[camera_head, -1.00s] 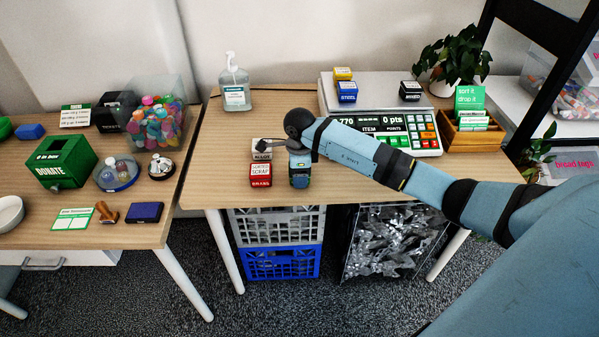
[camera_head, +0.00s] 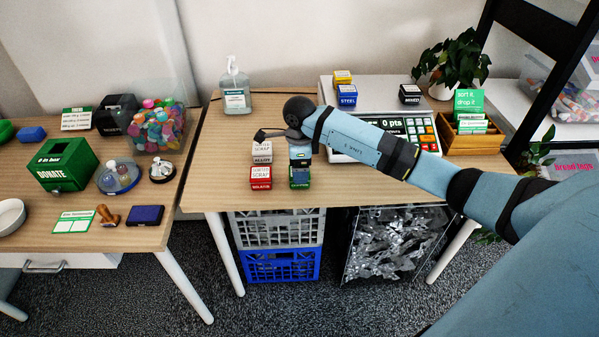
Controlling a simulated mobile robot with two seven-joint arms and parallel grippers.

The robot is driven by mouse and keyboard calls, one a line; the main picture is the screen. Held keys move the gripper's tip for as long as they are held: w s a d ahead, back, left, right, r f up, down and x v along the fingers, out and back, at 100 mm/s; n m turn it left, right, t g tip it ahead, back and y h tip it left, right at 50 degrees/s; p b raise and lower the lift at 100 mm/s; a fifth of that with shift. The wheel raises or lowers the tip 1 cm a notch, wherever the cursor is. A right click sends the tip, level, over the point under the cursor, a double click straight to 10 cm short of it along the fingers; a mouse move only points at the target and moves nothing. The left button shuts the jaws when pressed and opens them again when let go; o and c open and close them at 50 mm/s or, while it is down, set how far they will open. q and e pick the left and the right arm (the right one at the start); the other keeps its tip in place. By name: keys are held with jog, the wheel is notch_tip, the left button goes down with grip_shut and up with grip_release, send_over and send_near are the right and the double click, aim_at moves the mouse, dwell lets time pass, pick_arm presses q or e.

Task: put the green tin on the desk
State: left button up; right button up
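The green tin (camera_head: 300,179) is near the front edge of the desk (camera_head: 222,167), right of a red tin (camera_head: 261,178). My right gripper (camera_head: 300,164) points down directly over the green tin, and its arm comes in from the right. The wrist hides the fingertips and part of the tin's top, so I cannot tell whether the fingers grip it. My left gripper is not in view.
A scale (camera_head: 371,128) carries yellow (camera_head: 342,77), blue (camera_head: 347,95) and black (camera_head: 410,94) tins. A sanitizer bottle (camera_head: 236,90) stands at the back left. A second desk (camera_head: 176,205) at left holds a green donation box (camera_head: 62,165). The front-left desk area is clear.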

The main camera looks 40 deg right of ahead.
jog(key=r, duration=0.7)
jog(key=shift+s+a+r+p, duration=0.2)
jog(key=shift+a+p, duration=0.1)
jog(key=shift+a, duration=0.1)
jog(key=s+a+f+m+y, duration=0.15)
jog(key=s+a+y, duration=0.35)
jog(key=a, duration=0.5)
jog(key=s+a+f+m+y, duration=0.15)
jog(key=s+a+y, duration=0.25)
jog(key=a+y, duration=0.5)
jog(key=s+a+r+m+t+y, duration=0.3)
jog(key=a+m+t+y, duration=0.25)
jog(key=a+m, duration=0.2)
jog(key=s+d+f+m+t+h, duration=0.2)
jog(key=s+d+f+m+h, duration=0.2)
jog(key=m, duration=1.3)
jog(key=s+d+f+m+t+h, duration=0.3)
jog(key=s+f+m+h, duration=0.6)
jog(key=m, duration=0.8)
notch_tip(320, 180, down, 3)
jog(key=d+h, duration=0.1)
jog(key=h, duration=0.2)
jog(key=shift+s+d, duration=0.3)
jog(key=shift+d, duration=0.1)
